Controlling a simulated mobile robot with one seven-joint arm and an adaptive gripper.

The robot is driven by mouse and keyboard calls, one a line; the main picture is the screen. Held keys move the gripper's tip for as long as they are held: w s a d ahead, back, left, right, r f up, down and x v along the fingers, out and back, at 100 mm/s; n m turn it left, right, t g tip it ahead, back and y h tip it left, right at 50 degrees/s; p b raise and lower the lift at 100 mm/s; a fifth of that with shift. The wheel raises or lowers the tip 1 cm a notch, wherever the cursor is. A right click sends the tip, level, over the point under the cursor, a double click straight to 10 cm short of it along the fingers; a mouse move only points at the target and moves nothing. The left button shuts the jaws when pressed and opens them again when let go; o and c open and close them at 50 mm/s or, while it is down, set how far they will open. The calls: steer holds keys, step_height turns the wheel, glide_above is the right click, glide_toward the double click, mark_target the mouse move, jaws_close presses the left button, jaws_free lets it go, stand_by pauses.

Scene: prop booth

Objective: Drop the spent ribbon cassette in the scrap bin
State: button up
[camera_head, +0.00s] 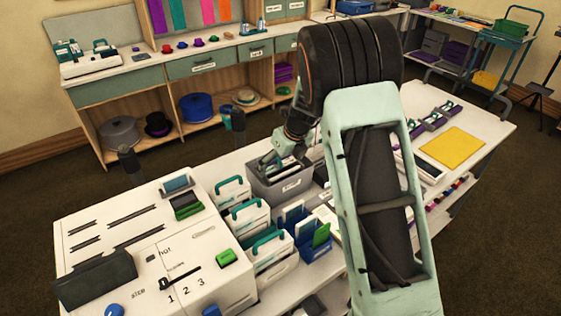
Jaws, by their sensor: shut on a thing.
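My gripper (287,150) is at the top of a grey open bin (283,187) with a small label on its front, which I cannot read. The bin stands on the white table, just left of my arm. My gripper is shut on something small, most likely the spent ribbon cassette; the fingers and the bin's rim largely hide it. Dark and pale pieces show inside the bin's mouth, and I cannot tell which of them is held.
White boxes with teal handles (250,217) and a blue holder with cards (313,243) stand close in front of the bin. A white machine (150,235) fills the table's left end. A yellow sheet (452,148) lies at right. A shelved counter (190,75) stands behind.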

steer(key=shift+f, duration=0.1)
steer(key=o, duration=1)
steer(key=v, duration=1.2)
